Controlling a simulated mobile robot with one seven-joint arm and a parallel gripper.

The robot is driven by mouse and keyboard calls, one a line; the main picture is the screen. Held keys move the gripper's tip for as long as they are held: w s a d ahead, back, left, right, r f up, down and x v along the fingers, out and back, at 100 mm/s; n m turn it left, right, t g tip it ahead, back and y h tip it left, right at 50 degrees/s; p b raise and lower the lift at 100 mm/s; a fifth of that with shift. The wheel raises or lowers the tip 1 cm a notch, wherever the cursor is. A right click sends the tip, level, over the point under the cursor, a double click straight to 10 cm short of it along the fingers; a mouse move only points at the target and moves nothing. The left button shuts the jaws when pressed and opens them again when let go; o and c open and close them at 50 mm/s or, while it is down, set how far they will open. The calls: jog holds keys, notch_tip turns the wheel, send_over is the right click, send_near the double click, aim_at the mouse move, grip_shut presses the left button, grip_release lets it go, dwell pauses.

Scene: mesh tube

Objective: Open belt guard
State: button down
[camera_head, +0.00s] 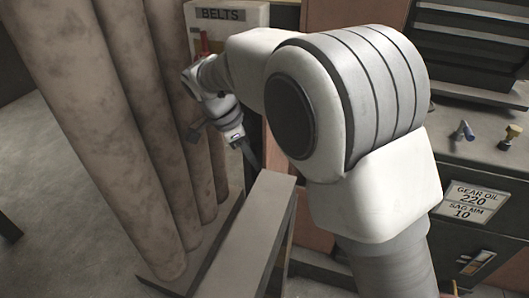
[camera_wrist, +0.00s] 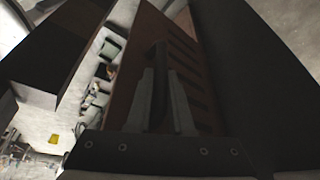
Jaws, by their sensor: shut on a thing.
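The belt guard shows in the wrist view as a reddish-brown panel (camera_wrist: 188,62) with dark slots. A dark upright handle (camera_wrist: 160,60) stands on its face. My gripper (camera_wrist: 164,90) has its two grey fingers on either side of this handle and is shut on it. In the head view my gripper (camera_head: 245,148) is small, past my white arm, beside the tall mottled columns. There the handle is too small or hidden to make out, and my arm covers much of the area behind it.
Tall mottled columns (camera_head: 105,110) stand at left. A grey beam (camera_head: 248,232) runs in front of my gripper. A box marked BELTS (camera_head: 228,14) is behind. At right a cabinet top (camera_head: 485,150) holds small items above a GEAR OIL sign (camera_head: 472,202).

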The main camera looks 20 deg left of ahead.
jog(key=shift+a, duration=0.25)
jog(key=c, duration=0.8)
grip_release()
jog(key=shift+w, duration=0.1)
jog(key=p+v, duration=0.5)
jog(key=v, duration=1.2)
jog(key=shift+r, duration=0.3)
